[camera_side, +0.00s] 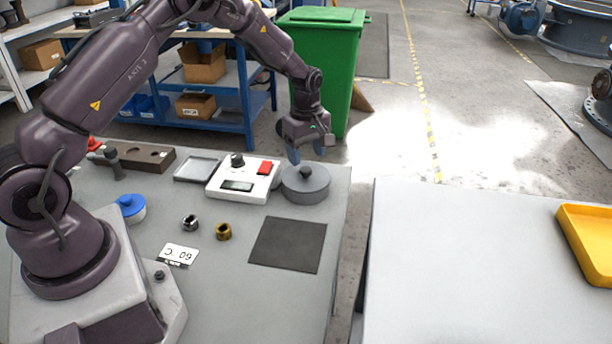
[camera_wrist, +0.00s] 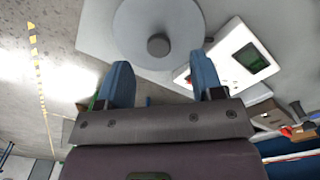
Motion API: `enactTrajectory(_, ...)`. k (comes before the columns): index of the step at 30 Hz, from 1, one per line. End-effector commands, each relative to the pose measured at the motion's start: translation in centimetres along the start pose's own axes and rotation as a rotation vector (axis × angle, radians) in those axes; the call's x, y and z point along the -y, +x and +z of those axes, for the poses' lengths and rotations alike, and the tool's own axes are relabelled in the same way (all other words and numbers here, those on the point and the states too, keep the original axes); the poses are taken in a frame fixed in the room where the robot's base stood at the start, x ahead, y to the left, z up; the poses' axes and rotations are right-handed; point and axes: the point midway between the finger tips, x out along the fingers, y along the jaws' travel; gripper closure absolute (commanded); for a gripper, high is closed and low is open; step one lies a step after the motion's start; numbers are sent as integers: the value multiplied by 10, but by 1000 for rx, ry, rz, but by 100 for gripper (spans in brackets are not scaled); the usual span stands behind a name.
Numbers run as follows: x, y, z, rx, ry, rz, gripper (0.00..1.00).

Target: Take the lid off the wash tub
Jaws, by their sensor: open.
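The wash tub (camera_side: 306,190) is a grey round tub at the back right of the table. Its lid (camera_side: 318,180) is on it, with a dark round knob (camera_side: 305,173) in the middle. In the wrist view the lid (camera_wrist: 135,28) is seen from above, with its knob (camera_wrist: 158,45) beyond the fingers. My gripper (camera_side: 306,157) is open and points down just above and behind the knob. Its two blue fingers (camera_wrist: 163,75) also show in the wrist view, apart and with nothing between them. The knob looks clear of both fingers.
A white device (camera_side: 243,180) with a red button and display stands close left of the tub. A shallow tray (camera_side: 198,169), a blue-lidded pot (camera_side: 131,207), two small nuts (camera_side: 223,231) and a dark mat (camera_side: 288,245) are on the table. A green bin (camera_side: 325,60) stands behind.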

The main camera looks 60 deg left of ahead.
Motion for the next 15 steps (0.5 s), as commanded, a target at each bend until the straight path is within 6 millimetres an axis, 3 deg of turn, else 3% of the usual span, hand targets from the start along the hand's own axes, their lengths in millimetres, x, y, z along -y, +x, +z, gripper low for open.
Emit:
enactTrajectory(9, -3, 44, -7, 1, 0, -2, 39)
enactTrajectory(15, -3, 50, -7, 0, 0, 2, 39)
